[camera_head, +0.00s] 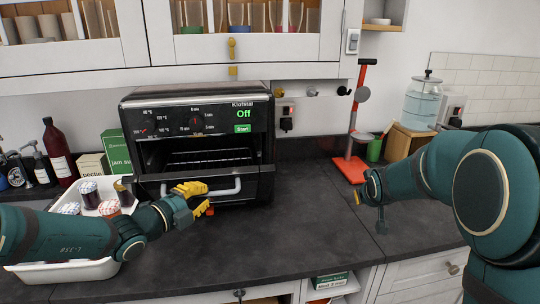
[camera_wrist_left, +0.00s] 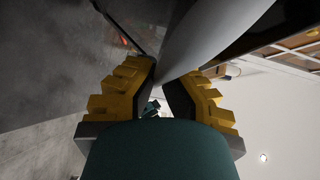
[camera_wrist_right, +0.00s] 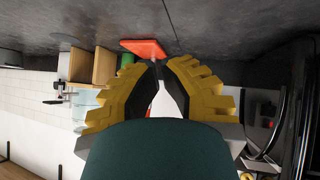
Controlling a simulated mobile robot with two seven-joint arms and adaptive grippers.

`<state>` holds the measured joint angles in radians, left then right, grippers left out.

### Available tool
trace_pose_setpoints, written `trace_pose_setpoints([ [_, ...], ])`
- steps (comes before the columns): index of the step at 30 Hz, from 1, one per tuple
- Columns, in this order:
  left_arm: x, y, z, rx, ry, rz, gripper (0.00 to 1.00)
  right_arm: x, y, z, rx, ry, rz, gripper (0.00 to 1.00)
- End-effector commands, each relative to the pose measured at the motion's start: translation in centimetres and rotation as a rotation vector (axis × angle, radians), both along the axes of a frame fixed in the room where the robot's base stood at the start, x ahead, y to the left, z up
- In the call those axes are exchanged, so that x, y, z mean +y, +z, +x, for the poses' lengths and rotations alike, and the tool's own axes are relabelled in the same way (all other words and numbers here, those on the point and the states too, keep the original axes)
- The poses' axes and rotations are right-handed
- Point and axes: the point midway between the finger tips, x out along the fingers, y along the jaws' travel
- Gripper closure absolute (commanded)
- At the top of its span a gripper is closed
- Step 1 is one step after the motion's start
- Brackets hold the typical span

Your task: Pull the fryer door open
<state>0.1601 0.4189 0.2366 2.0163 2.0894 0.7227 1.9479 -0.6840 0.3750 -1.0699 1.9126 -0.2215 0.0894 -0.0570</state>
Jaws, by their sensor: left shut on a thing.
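The fryer (camera_head: 197,101) is a black countertop oven under the wall cabinet, its display reading Off. Its door (camera_head: 258,187) is tilted down at the front, and the rack inside shows above it. The door's pale bar handle (camera_head: 228,191) runs across the front. My left gripper (camera_head: 196,190) is at the left part of the handle, fingers shut on it. In the left wrist view the handle (camera_wrist_left: 205,40) passes between the fingertips (camera_wrist_left: 166,72). My right gripper (camera_head: 362,196) is over the right counter, empty. In the right wrist view its fingertips (camera_wrist_right: 158,64) are together.
A white tray (camera_head: 70,270) with jars is beneath and beside my left arm. Bottles and boxes stand behind it. A red stand (camera_head: 356,170), a wooden box (camera_head: 402,143) and a glass dispenser (camera_head: 422,104) are at the right. The counter (camera_head: 300,215) right of the fryer is clear.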

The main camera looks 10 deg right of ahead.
Motion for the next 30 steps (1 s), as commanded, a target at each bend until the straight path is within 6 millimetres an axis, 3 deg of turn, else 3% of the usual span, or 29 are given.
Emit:
trace_pose_setpoints([
  [1, 0.1, -0.3, 0.1, 0.006, 0.005, 0.003, 1.0, 2.3, 1.7, 1.0, -0.018, 0.023, 0.011, 1.0],
  [8, 0.2, -0.3, 0.1, 0.006, 0.005, 0.003, 1.0, 11.4, 8.7, 3.2, -0.078, 0.081, 0.079, 1.0],
  [12, 0.2, -0.3, 0.1, 0.006, 0.005, 0.003, 1.0, 16.9, 12.9, 3.2, -0.109, 0.118, 0.123, 1.0],
  [18, 0.2, -0.3, 0.1, 0.006, 0.006, 0.003, 1.0, 23.0, 17.6, 2.2, -0.14, 0.158, 0.175, 1.0],
  [24, 0.2, -0.3, 0.1, 0.006, 0.006, 0.003, 1.0, 25.6, 19.6, 1.4, -0.152, 0.174, 0.199, 1.0],
  [30, 0.2, -0.3, 0.1, 0.006, 0.006, 0.003, 1.0, 25.8, 19.2, 2.1, -0.153, 0.173, 0.204, 1.0],
])
